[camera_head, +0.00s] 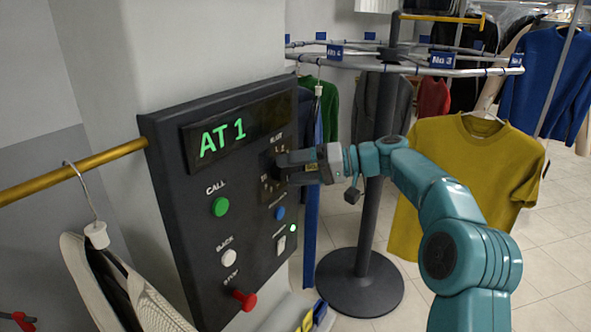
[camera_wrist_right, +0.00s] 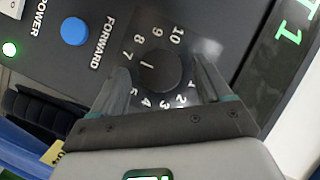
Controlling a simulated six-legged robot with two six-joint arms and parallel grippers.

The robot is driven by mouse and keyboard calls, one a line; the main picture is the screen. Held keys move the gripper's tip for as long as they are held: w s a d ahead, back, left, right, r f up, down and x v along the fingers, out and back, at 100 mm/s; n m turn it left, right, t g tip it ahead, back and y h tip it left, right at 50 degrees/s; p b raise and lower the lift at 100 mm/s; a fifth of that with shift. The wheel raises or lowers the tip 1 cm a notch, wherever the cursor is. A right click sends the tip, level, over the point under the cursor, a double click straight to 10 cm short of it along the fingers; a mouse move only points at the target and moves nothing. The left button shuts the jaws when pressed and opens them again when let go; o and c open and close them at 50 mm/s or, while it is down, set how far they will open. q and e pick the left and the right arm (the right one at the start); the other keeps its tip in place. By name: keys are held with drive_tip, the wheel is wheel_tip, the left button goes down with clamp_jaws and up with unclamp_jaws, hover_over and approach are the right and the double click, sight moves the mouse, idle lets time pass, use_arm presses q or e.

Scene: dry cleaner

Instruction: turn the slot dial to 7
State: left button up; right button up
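The slot dial (camera_wrist_right: 160,70) is a round black knob in a ring of white numbers on the dark control panel (camera_head: 190,258). In the right wrist view its white mark points left and slightly up, toward the 7. The 6 is hidden by a finger. My right gripper (camera_head: 279,168) is at the dial in the head view and hides most of it. In the wrist view its two fingers (camera_wrist_right: 162,72) stand open on either side of the knob, with narrow gaps showing. The panel display (camera_head: 222,138) reads "AT 1". My left gripper is not in view.
Below the dial are a blue button (camera_head: 280,213) and a lit power switch (camera_head: 281,244). Green call (camera_head: 220,207), white back (camera_head: 229,257) and red stop (camera_head: 244,299) buttons are left. A garment rail (camera_head: 75,172) and a carousel stand (camera_head: 359,285) flank the panel.

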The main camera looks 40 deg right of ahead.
drive_tip(key=v, duration=1.6)
drive_tip(key=shift+s+d+r, duration=0.15)
drive_tip(key=shift+s, duration=0.05)
